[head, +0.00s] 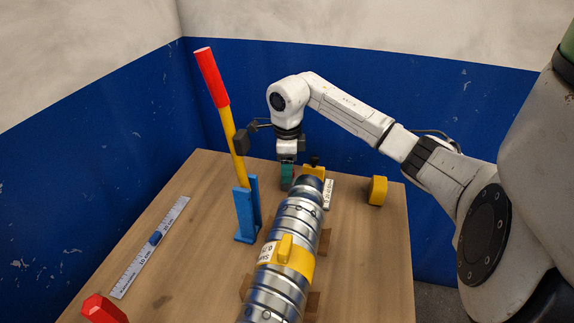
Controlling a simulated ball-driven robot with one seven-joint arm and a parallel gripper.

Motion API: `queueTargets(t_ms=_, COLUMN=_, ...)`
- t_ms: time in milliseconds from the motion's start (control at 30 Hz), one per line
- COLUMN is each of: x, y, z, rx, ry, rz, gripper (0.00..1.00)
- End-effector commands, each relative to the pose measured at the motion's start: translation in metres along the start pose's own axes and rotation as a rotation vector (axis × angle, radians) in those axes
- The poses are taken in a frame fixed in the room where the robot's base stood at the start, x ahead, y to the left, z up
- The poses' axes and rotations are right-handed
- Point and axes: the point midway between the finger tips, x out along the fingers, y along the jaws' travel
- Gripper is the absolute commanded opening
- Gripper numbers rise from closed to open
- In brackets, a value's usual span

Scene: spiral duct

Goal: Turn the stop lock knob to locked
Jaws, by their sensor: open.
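A small black knob (314,161) stands on a yellow block (316,171) near the far end of the table. It looks like the stop lock knob, but it is too small to tell which way it is turned. A white label (328,193) sits in front of the block, its text not readable from here. My gripper (287,180) points down just left of the yellow block, apart from the knob and behind the duct's far end. Its teal fingers are open, and the gap between them is hard to make out.
A ribbed metal spiral duct (272,295) with a yellow band lies on brown supports. A yellow lever with a red grip (211,77) rises from a blue bracket (247,208). A ruler with a blue slider (145,255) lies left. A yellow block (377,190) stands right.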

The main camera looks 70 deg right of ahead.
Motion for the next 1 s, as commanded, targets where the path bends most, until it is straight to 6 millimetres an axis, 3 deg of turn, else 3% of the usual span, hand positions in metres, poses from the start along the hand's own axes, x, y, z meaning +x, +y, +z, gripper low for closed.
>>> queueTargets(t_ms=367, x=0.0056, y=-0.0001, z=-0.0001, rx=-0.001, ry=0.0, rz=-0.001, gripper=0.61)
queueTargets(t_ms=900, x=0.0052, y=-0.0001, z=0.0, rx=-0.001, ry=0.0, rz=-0.001, gripper=0.09)
queueTargets(t_ms=1000, x=0.0052, y=-0.0001, z=-0.0001, rx=0.0, ry=0.0, rz=-0.001, gripper=0.05)
